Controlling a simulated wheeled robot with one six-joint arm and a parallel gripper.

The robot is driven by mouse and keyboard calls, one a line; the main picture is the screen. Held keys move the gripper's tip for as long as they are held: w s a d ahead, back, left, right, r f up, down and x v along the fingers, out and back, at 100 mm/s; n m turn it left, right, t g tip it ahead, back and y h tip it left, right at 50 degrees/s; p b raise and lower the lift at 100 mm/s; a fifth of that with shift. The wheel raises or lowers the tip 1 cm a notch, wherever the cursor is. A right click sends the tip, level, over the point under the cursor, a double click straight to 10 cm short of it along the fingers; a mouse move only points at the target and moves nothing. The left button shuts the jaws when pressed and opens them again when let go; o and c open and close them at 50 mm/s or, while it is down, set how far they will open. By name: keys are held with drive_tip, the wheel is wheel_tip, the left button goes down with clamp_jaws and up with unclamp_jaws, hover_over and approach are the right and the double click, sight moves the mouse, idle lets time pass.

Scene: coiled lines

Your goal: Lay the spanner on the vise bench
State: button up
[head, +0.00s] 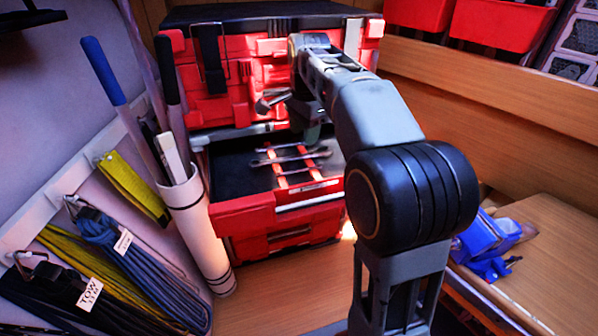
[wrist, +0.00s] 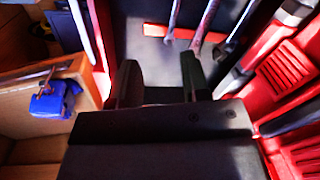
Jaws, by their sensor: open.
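Several metal spanners lie side by side across red rails in the open drawer (head: 240,211) of the red tool chest. One spanner (head: 290,159) shows clearly in the head view; in the wrist view a spanner (wrist: 205,22) lies beyond my fingertips. I cannot tell which spanner is meant. My gripper (wrist: 162,72) is open, with nothing between its fingers, above the drawer and apart from the spanners. In the head view my arm partly hides it. The vise bench (head: 560,262) is wooden, at the right, with a blue vise (head: 487,240) on it.
The red tool chest (head: 240,100) rises behind the drawer. A white tube (head: 200,235) holding long handles stands left of it. Coiled lines (head: 130,255) hang on the left wall. Red bins (head: 500,22) sit at upper right. Some bare wooden floor shows before the drawer.

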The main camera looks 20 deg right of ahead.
drive_tip(key=w+m+g, duration=0.1)
drive_tip(key=w+m, duration=0.2)
hover_over(301, 170)
drive_tip(key=shift+m, duration=0.3)
wheel_tip(301, 170, down, 8)
drive_tip(key=shift+f, duration=0.15)
drive_tip(key=shift+a+f+p, duration=0.15)
drive_tip(key=shift+f+p, duration=0.45)
drive_tip(key=shift+f, duration=2.1)
drive_tip(key=shift+f, duration=0.25)
drive_tip(key=shift+c, duration=0.4)
clamp_jaws()
